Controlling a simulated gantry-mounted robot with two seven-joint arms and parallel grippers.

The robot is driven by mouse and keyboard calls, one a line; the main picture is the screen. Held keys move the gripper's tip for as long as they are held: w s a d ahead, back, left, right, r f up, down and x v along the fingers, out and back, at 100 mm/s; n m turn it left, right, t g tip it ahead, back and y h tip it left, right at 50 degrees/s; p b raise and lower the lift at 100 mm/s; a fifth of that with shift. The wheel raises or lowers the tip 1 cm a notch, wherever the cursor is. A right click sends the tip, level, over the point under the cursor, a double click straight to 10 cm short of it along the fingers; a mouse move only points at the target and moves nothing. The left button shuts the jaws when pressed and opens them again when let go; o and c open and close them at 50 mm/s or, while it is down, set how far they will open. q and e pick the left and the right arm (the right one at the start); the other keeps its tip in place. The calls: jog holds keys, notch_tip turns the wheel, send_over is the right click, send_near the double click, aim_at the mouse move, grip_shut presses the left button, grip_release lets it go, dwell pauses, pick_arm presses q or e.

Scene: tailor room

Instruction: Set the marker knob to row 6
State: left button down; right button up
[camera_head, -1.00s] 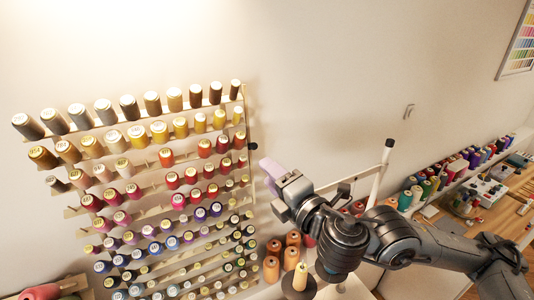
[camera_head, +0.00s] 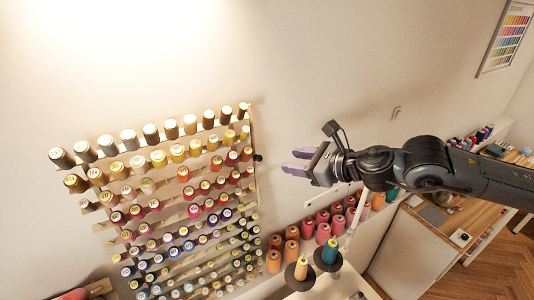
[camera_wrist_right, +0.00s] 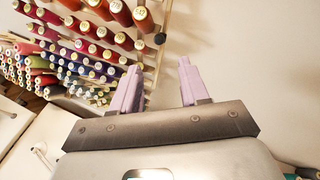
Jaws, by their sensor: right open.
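The thread rack (camera_head: 253,190) stands against the wall at left in the head view, with rows of spools on pegs. A small dark knob (camera_head: 258,157), which looks like the marker knob, is at the rack's right edge, about level with the third row from the top. It also shows in the right wrist view (camera_wrist_right: 159,38), beyond and between the fingers. My right gripper (camera_head: 298,162) is open and empty, with pale purple fingers pointing left towards the knob. A gap separates them. The fingers also show in the right wrist view (camera_wrist_right: 157,78). My left gripper is not in view.
Cones of thread (camera_head: 322,233) stand on a shelf below my right arm. Two spools on dark round bases, one yellow (camera_head: 301,268) and one teal (camera_head: 330,251), are in front.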

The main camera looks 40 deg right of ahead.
aim_at(260, 158)
jog(key=p+x, duration=0.4)
jog(key=x, duration=0.4)
jog(key=shift+w+a, duration=0.15)
jog(key=shift+p+x, duration=0.3)
jog(key=shift+x, duration=0.8)
jog(key=shift+c, duration=1.3)
grip_shut()
